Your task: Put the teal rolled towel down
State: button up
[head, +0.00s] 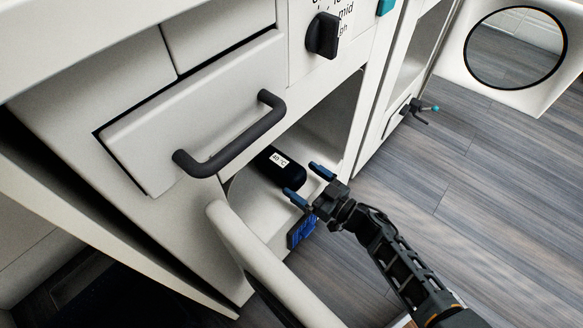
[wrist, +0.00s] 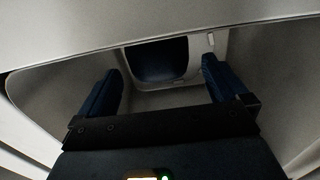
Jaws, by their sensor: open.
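I see no clearly teal rolled towel in either view. My gripper (head: 304,180) is at the compartment mouth, just right of the dark object. Its two blue fingers are spread with nothing visible held between them, and the wrist view shows them (wrist: 162,82) apart too.
A drawer with a dark bar handle (head: 230,135) is above left. An open white door (head: 262,262) stands below left of my gripper, with a blue panel (head: 301,231) beside it. A black knob (head: 322,36) is above. Wooden floor (head: 460,220) is clear at right.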

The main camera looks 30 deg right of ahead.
jog(key=p+v, duration=0.1)
jog(key=v, duration=0.4)
jog(key=shift+s+d, duration=0.1)
jog(key=shift+s, duration=0.2)
jog(key=s+r+h, duration=0.2)
jog(key=s+r, duration=0.3)
jog(key=s, duration=0.4)
jog(key=s+r+h, duration=0.1)
jog(key=s+r, duration=0.3)
jog(key=s, duration=0.4)
jog(key=s+a+r+m+g+h, duration=0.1)
jog(key=s+a+r, duration=0.2)
jog(key=s+r, duration=0.3)
jog(key=s+a+r+m+g+h, duration=0.1)
jog(key=s+r, duration=0.5)
jog(key=r, duration=0.6)
jog(key=shift+s+a+m+h, duration=0.3)
jog(key=shift+s+a+m, duration=0.1)
jog(key=shift+a+m, duration=0.55)
jog(key=shift+s+a, duration=0.1)
